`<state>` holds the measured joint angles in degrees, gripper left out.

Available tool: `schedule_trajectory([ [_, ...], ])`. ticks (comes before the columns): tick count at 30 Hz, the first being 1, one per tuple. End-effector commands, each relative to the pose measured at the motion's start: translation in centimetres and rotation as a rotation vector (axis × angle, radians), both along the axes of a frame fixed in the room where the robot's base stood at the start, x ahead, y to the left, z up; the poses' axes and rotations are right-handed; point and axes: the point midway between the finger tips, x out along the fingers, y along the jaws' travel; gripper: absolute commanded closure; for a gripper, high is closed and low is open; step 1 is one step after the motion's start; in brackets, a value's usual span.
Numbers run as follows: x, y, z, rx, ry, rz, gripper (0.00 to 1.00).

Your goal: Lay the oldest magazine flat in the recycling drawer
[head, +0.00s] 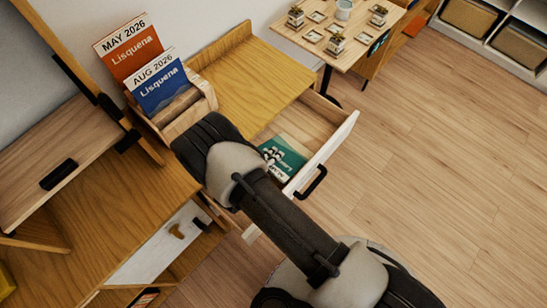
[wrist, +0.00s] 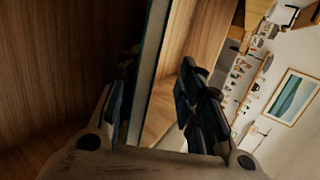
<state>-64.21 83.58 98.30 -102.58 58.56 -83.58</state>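The drawer (head: 325,152) is pulled out, its pale front facing right. A green magazine (head: 284,157) with white shapes on its cover lies inside, seemingly flat; my arm hides its left part and no date is readable. An orange magazine (head: 129,52) marked MAY 2026 and a blue one (head: 161,83) marked AUG 2026 stand upright in the wooden holder (head: 205,93). My gripper is hidden behind my arm in the head view. In the wrist view my gripper (wrist: 158,100) has its fingers apart. A thin teal-and-pale edge runs between them; I cannot tell what it belongs to.
The wooden cabinet top (head: 250,70) is bare beside the holder. A small table (head: 345,50) with cups and small plants stands beyond it. A lower wooden desk (head: 110,215) is at the left. Open floor (head: 440,150) lies to the right.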

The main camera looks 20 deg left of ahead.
Motion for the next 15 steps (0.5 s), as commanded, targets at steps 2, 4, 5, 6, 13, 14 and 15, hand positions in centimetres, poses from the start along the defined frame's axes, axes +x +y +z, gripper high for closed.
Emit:
schedule_trajectory([
  [2,-1.1,0.5,0.8,0.001,-0.002,0.004,0.66],
  [4,-2.3,0.8,1.6,0.002,-0.002,0.006,0.66],
  [5,-2.9,1.0,1.9,0.002,-0.002,0.006,0.66],
  [6,-3.6,1.2,2.5,0.002,-0.002,0.006,0.66],
  [13,-7.3,2.0,4.8,0.003,-0.003,0.004,0.66],
  [14,-7.6,2.1,5.0,0.002,-0.003,0.003,0.66],
  [15,-8.1,2.2,5.3,0.001,-0.003,0.002,0.66],
])
